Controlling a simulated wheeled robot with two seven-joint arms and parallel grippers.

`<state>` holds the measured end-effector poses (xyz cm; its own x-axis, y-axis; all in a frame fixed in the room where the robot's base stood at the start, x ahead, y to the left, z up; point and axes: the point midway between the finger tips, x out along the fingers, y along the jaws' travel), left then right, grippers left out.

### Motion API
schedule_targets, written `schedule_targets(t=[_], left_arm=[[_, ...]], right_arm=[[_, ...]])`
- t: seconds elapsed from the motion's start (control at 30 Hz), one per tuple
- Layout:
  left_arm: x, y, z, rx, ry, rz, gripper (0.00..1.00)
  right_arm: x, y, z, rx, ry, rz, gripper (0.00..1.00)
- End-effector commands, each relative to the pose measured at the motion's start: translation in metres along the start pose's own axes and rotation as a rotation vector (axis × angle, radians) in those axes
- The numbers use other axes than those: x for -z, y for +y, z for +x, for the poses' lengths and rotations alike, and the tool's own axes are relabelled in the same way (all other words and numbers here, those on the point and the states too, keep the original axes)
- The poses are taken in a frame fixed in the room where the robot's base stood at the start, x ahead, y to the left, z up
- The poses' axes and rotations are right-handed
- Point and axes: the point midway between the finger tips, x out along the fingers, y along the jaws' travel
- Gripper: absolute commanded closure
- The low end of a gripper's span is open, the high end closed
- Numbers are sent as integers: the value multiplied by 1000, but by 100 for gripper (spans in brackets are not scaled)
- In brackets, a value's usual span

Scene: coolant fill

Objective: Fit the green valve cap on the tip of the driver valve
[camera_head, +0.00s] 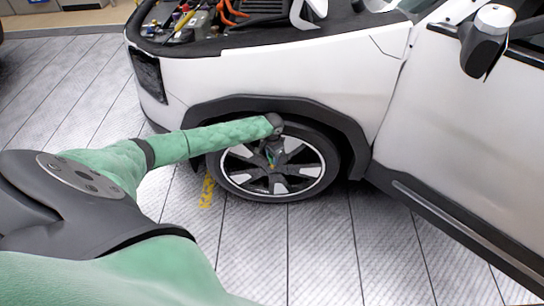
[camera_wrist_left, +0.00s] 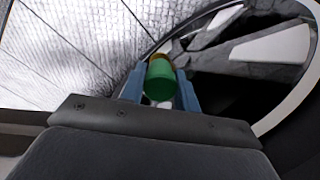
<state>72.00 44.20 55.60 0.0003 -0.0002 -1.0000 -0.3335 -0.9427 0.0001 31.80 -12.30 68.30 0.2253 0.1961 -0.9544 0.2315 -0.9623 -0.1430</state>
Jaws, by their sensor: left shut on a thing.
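My left gripper (camera_head: 270,157) is in front of the front wheel (camera_head: 302,178), small in the head view. In the left wrist view its two blue fingers (camera_wrist_left: 160,92) are closed on the sides of the green valve cap (camera_wrist_left: 161,82). A brass-coloured edge shows just beyond the cap's far end; I cannot tell whether it is part of the cap or the valve tip. The driver valve is not clearly seen, and I cannot tell whether the cap touches it. My right gripper is not in view.
The white car (camera_head: 300,85) stands with its engine bay open at the top. The dark wheel arch curves over the wheel, close to my left wrist. Dark and silver spokes lie right of the fingers in the wrist view. The grey floor (camera_head: 285,250) in front is clear.

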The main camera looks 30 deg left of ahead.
Motion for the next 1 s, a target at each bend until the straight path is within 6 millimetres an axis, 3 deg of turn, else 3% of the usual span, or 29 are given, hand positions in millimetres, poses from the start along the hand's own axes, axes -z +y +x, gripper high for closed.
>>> schedule_targets(t=[0.87,0.9,1.0], left_arm=[[0,0,18,1,-1,1,90],[0,0,18,1,-1,1,65],[0,0,18,1,0,1,45]], right_arm=[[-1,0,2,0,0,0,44],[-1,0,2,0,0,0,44],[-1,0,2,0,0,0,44]])
